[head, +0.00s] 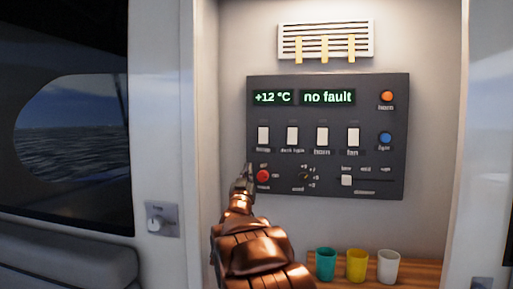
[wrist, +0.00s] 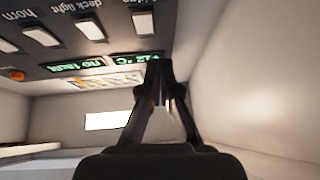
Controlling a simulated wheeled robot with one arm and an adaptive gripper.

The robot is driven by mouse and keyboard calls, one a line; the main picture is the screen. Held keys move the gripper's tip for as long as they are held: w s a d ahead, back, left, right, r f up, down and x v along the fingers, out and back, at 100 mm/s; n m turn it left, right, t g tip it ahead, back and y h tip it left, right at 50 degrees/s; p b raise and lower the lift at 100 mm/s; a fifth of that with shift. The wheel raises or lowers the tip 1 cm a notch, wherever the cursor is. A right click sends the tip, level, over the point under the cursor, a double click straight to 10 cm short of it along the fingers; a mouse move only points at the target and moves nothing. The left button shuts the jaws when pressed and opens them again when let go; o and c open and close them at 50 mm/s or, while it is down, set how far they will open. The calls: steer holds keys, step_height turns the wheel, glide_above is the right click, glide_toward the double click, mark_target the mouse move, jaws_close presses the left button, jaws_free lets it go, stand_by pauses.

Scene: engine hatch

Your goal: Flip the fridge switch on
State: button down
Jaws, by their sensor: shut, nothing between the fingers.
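The fridge switch (head: 263,136) is the leftmost white rocker in the row on the dark panel (head: 400,150); its label is blurred in the head view. The wrist view shows the panel upside down, with the fridge switch (wrist: 144,22) near the top and its label partly cut off. Which way it is tipped is too small to tell. My gripper (head: 248,171) is shut and empty, below and slightly left of the fridge switch, beside the red knob. In the wrist view, the closed fingertips (wrist: 159,66) point toward the panel near the display, apart from the switch.
Switches for deck light (head: 292,136), horn (head: 322,137) and fan (head: 353,137) stand close to the right. A red knob (head: 263,176) lies below. A slider (head: 347,180) is lower right. Cups, including a teal one (head: 325,263), stand on the wooden shelf (head: 425,272). A vent (head: 325,40) is above.

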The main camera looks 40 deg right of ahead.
mark_target(262, 139)
steer(key=shift+s+d+r+m+g+h, duration=0.3)
steer(key=shift+d+r+h, duration=0.1)
steer(key=shift+d+h, duration=0.15)
steer(key=shift+s+d+r+m+g+h, duration=0.2)
steer(key=shift+s+d+r+m+h, duration=0.15)
steer(key=shift+h, duration=0.2)
steer(key=shift+w+d, duration=0.1)
steer(key=shift+w+d+f+p+x, duration=0.3)
steer(key=shift+p+x, duration=0.5)
steer(key=shift+x, duration=1.3)
steer(key=shift+w+d+f+p+x, duration=0.15)
steer(key=shift+f+p+x, duration=0.5)
steer(key=shift+x, duration=1.45)
steer(key=shift+w+d+f+p+x, duration=0.15)
steer(key=shift+p+x, duration=0.85)
steer(key=shift+x, duration=1.1)
steer(key=shift+s+d, duration=0.1)
steer(key=shift+f, duration=0.1)
